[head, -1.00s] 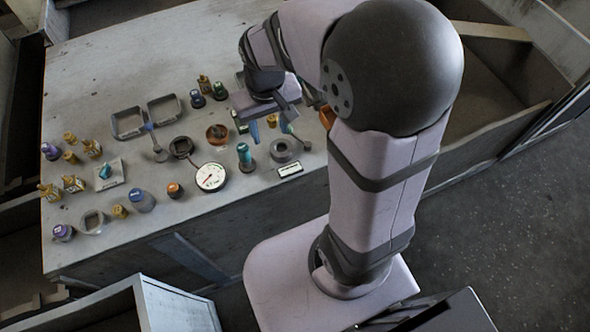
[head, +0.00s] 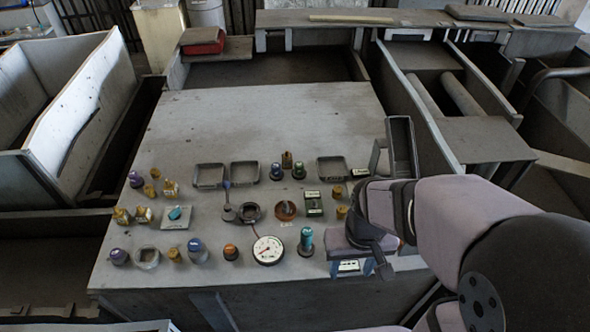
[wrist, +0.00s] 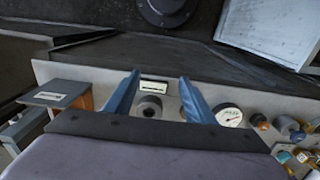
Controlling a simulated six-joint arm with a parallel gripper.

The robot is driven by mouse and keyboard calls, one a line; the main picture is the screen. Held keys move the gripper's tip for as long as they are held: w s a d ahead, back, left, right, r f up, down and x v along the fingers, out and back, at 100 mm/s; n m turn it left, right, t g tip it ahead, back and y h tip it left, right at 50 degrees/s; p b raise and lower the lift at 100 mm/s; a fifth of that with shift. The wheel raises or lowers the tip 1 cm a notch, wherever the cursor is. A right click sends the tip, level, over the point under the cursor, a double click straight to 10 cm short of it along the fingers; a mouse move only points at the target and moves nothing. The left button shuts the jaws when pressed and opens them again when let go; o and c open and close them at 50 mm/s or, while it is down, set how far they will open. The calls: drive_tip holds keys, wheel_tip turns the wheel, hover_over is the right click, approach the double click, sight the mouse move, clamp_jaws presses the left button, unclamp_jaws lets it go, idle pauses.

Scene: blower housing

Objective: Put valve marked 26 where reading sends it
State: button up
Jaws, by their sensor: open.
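Several valve-like brass pieces stand at the left of the bench, such as one brass piece (head: 122,216) and another (head: 170,188). Their markings are too small to read, so I cannot tell which is 26. A round white gauge (head: 268,250) with a red needle lies near the front edge; it also shows in the wrist view (wrist: 229,115). My gripper (head: 359,269) is open and empty at the front right of the bench. In the wrist view, a grey ring-shaped holder (wrist: 149,107) and a white label plate (wrist: 154,87) show between its fingers (wrist: 158,100).
Two square trays (head: 209,176) (head: 244,174) and a third tray (head: 332,169) stand farther back. A teal-topped piece (head: 305,241) and an orange-topped piece (head: 231,252) stand near the gauge. The back of the bench (head: 270,115) is bare.

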sight(288, 153)
drive_tip(key=w+t, duration=0.1)
drive_tip(key=w, duration=0.4)
drive_tip(key=w+a+t, duration=0.1)
drive_tip(key=w, duration=0.5)
drive_tip(key=w+a+n+t, duration=0.1)
drive_tip(key=w+t, duration=0.1)
drive_tip(key=w, duration=0.4)
drive_tip(key=shift+a+r+b, duration=0.2)
drive_tip(key=shift+r+b, duration=0.15)
drive_tip(key=w+a+t, duration=0.1)
drive_tip(key=w+a, duration=0.1)
drive_tip(key=w, duration=0.3)
drive_tip(key=w+a+t+y+p, duration=0.1)
drive_tip(key=w+a, duration=0.2)
drive_tip(key=w, duration=0.3)
drive_tip(key=w+a+r+n+t+p, duration=0.1)
drive_tip(key=w+a+t, duration=0.1)
drive_tip(key=w, duration=0.4)
drive_tip(key=shift+w+a+y, duration=0.25)
drive_tip(key=shift+y, duration=0.15)
drive_tip(key=shift+a+p+x, duration=0.15)
drive_tip(key=shift+p+x, duration=0.2)
drive_tip(key=shift+x, duration=1.6)
drive_tip(key=shift+a+p+x, duration=0.1)
drive_tip(key=shift+p+x, duration=0.25)
drive_tip(key=shift+x, duration=1.55)
drive_tip(key=shift+w+r, duration=0.15)
drive_tip(key=shift+r, duration=0.05)
clamp_jaws()
